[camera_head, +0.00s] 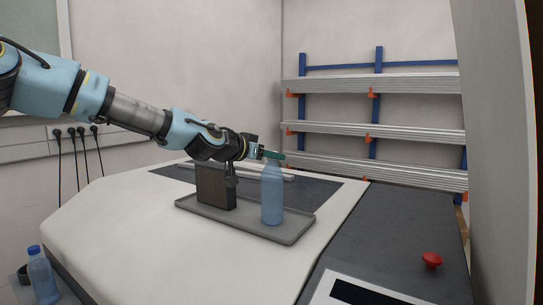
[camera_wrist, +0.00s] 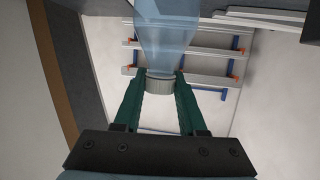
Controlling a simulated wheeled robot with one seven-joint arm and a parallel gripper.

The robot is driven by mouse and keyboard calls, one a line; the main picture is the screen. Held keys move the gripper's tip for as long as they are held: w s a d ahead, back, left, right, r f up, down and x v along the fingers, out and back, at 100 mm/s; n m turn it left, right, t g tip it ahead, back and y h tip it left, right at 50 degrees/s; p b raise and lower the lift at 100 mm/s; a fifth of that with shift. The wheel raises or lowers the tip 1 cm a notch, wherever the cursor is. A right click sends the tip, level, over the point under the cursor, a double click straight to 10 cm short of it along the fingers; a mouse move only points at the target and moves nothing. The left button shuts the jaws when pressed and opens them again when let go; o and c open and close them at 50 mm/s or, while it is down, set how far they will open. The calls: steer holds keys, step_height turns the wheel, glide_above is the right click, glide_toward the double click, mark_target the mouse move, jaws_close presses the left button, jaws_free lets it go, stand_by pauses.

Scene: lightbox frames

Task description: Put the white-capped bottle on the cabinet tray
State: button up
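The white-capped bottle (camera_head: 272,195) is clear blue and upright, with its base within the grey tray (camera_head: 297,230) on the cabinet top; I cannot tell whether it rests fully on the tray or hangs just above it. My gripper (camera_head: 274,155) reaches in from the left at the bottle's top, and its fingers hide the cap in the head view. In the wrist view the green fingers (camera_wrist: 163,84) meet the pale cap (camera_wrist: 160,87) from both sides, with the bottle body (camera_wrist: 167,38) beyond it.
A dark brown block (camera_head: 215,187) stands on the tray just left of the bottle. A blue-capped bottle (camera_head: 41,277) is at the lower left, away from the tray. A red button (camera_head: 432,260) sits on the dark surface at right. Metal racks (camera_head: 400,128) are behind.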

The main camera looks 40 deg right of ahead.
steer(key=o, duration=0.5)
steer(key=shift+r, duration=0.15)
steer(key=shift+a, duration=0.2)
steer(key=p+v, duration=0.4)
steer(key=v, duration=0.7)
steer(key=shift+a+r, duration=0.25)
steer(key=shift+f, duration=0.15)
